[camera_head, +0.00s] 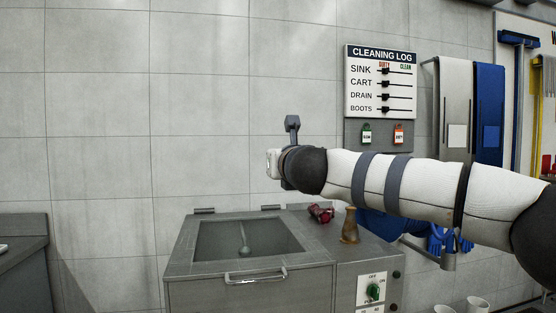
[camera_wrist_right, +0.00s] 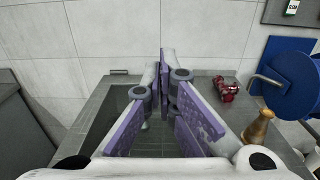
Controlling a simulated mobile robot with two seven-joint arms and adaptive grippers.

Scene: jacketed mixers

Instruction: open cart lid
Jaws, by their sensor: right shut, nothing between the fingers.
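The steel cart (camera_head: 310,290) stands at the lower middle of the head view. Its lid (camera_head: 185,257) lies flat on top, with a dark window-like panel in the middle and two hinges at the back edge. A bar handle (camera_head: 255,277) sits at the lid's front edge. My right gripper (camera_head: 283,163) is above and behind the lid in the head view, apart from the handle. In the right wrist view its purple-padded fingers (camera_wrist_right: 165,98) are together and empty, with the lid below them. The handle does not show clearly in that view. My left gripper is not in view.
A red object (camera_head: 321,213) and a brown bottle-shaped object (camera_head: 349,226) stand on the cart's right top. A green switch (camera_head: 373,291) is on its front. The cleaning log board (camera_head: 380,82) hangs on the tiled wall. A grey counter (camera_head: 22,260) stands at the left.

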